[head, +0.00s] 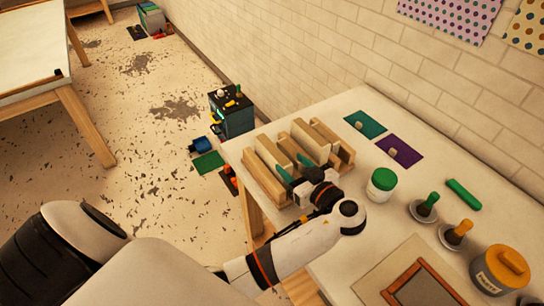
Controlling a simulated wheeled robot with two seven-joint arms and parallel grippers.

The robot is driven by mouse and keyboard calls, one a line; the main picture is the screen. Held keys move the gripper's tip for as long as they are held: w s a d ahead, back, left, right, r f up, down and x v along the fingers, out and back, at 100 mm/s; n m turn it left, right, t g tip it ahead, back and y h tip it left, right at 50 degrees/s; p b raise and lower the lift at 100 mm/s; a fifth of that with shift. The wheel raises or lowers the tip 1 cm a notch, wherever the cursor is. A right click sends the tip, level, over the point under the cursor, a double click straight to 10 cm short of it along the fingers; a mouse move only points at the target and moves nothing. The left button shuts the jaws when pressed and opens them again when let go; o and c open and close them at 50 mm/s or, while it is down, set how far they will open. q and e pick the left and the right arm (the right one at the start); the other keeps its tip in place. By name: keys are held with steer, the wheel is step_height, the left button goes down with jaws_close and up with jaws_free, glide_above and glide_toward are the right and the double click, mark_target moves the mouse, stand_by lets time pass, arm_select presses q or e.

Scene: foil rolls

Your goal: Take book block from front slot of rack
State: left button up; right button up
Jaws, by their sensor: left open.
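The wooden rack (263,183) stands at the left end of the white table, with upright wooden dividers. Cream book blocks (310,141) stand upright in its slots, side by side. My left gripper (294,167) is at the near side of the rack, with its teal-tipped fingers apart by the blocks. The gripper and wrist hide part of the rack's near end. I cannot tell whether a finger touches a block. My right gripper is not in view.
A green-lidded jar (381,184) stands right of my left wrist. Green and orange-handled tools (427,206), an orange-lidded pot (499,269) and a wooden frame (420,284) lie further right and nearer. Teal (365,125) and purple (400,151) cards lie behind, by the brick wall.

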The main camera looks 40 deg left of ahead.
mark_target(277, 154)
arm_select(q)
steer(key=shift+x, duration=1)
steer(key=p+x, duration=0.3)
steer(key=x, duration=0.1)
steer(key=shift+a+f+p, duration=0.25)
steer(key=shift+a+p, duration=0.1)
steer(key=shift+a, duration=0.05)
steer(key=shift+w+a+f, duration=0.1)
steer(key=shift+a+f, duration=0.1)
steer(key=shift+d, duration=0.15)
steer(key=c, duration=0.5)
steer(key=shift+r, duration=0.1)
jaws_close()
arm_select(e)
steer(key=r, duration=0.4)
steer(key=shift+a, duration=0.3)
